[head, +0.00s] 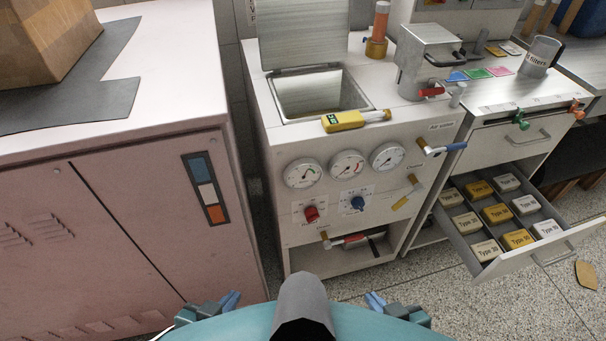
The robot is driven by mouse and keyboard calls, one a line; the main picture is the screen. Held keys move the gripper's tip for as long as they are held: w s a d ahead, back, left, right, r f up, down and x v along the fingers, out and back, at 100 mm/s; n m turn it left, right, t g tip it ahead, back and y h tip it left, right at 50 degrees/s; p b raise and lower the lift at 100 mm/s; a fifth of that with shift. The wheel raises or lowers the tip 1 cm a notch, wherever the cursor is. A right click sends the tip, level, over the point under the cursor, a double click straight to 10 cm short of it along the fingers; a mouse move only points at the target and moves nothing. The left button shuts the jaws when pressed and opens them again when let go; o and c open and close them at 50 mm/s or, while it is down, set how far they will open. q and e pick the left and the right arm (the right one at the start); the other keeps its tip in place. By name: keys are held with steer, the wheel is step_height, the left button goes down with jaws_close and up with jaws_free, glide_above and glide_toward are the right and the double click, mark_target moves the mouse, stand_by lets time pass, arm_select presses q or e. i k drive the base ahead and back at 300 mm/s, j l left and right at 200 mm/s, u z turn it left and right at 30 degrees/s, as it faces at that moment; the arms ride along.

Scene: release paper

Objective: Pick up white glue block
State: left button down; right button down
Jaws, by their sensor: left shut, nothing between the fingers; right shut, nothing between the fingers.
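Small labelled blocks lie in rows in the open drawer (474,268) at the right. White blocks stand in the right column: a far one (507,183), a middle one (525,205) and a near one (548,229). The middle column is yellow (496,213), and the left column is a pale cream (466,223). My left gripper (231,299) is shut and empty at the bottom, by the pink cabinet. My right gripper (375,300) is shut and empty at the bottom centre, left of the drawer and apart from it.
A machine with gauges (347,165) and an open lid (303,35) stands in the middle. A yellow device (343,121) lies on its front edge. A pink cabinet (110,230) with a cardboard box (45,40) fills the left. The speckled floor (450,305) before the drawer is mostly clear.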

mark_target(547, 229)
steer(key=z, duration=1.9)
steer(key=i+l+z, duration=0.1)
steer(key=i+l, duration=0.25)
steer(key=i+l+z, duration=0.1)
steer(key=i+l, duration=0.2)
steer(key=i, duration=0.25)
steer(key=i+l+z, duration=0.15)
steer(key=i, duration=0.3)
steer(key=i+l+z, duration=0.1)
steer(key=i+l, duration=0.25)
steer(key=i, duration=0.15)
